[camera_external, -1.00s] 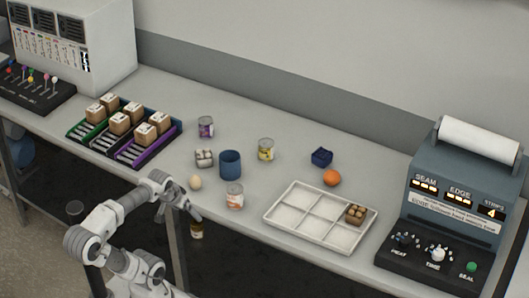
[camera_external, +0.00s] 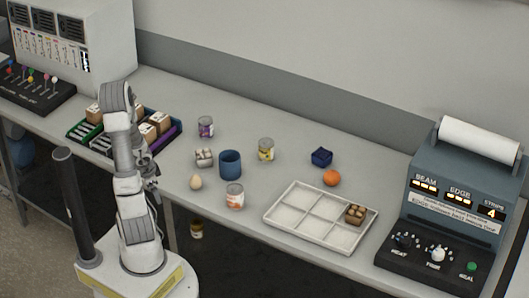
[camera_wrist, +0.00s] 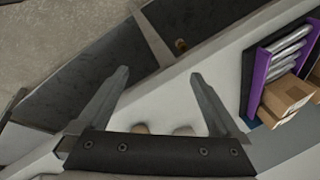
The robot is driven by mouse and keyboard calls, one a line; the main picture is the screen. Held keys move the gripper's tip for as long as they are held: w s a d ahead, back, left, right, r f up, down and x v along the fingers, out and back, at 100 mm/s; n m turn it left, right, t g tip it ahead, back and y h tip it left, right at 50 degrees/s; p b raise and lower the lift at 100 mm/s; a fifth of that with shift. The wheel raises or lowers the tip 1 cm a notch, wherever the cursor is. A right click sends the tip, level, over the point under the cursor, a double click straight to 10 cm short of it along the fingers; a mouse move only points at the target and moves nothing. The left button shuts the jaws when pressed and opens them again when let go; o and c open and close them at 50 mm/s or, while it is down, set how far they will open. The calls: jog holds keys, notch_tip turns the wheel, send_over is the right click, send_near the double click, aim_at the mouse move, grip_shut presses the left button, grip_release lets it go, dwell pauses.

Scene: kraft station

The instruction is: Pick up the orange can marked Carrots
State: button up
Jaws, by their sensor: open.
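The can with a white and orange label (camera_external: 235,196) stands upright near the front edge of the table in the external view; its lettering is too small to read. It does not show in the wrist view. My gripper (camera_external: 152,178) is left of the can in the external view, apart from it and near the table's front edge. The wrist view shows my gripper (camera_wrist: 160,78) with its two fingers spread wide and nothing between them.
A blue cup (camera_external: 230,164) and an egg (camera_external: 195,182) stand close to the can. A white divided tray (camera_external: 290,192) lies to its right. A purple bin (camera_wrist: 262,75) with a carton (camera_wrist: 288,96) is right of my fingers. A small jar (camera_external: 196,230) sits below the table.

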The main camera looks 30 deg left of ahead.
jog(key=s+d+m+h+p, duration=0.1)
jog(key=s+d+h+p, duration=0.1)
jog(key=d+h+p, duration=0.15)
jog(key=m+t+h+p, duration=0.1)
jog(key=t+h+p, duration=0.1)
jog(key=t+h, duration=0.45)
send_near(229, 189)
jog(key=shift+g+h, duration=0.55)
jog(key=shift+h, duration=0.25)
jog(key=b+x, duration=0.1)
jog(key=x, duration=0.2)
jog(key=a+x, duration=0.1)
jog(key=x, duration=0.2)
jog(key=w+b+x, duration=0.1)
jog(key=x, duration=0.3)
jog(key=shift+f+b, duration=0.3)
jog(key=shift+f, duration=0.15)
jog(key=shift+x, duration=2.55)
jog(key=shift+f, duration=0.15)
jog(key=c, duration=1.5)
jog(key=shift+c, duration=0.2)
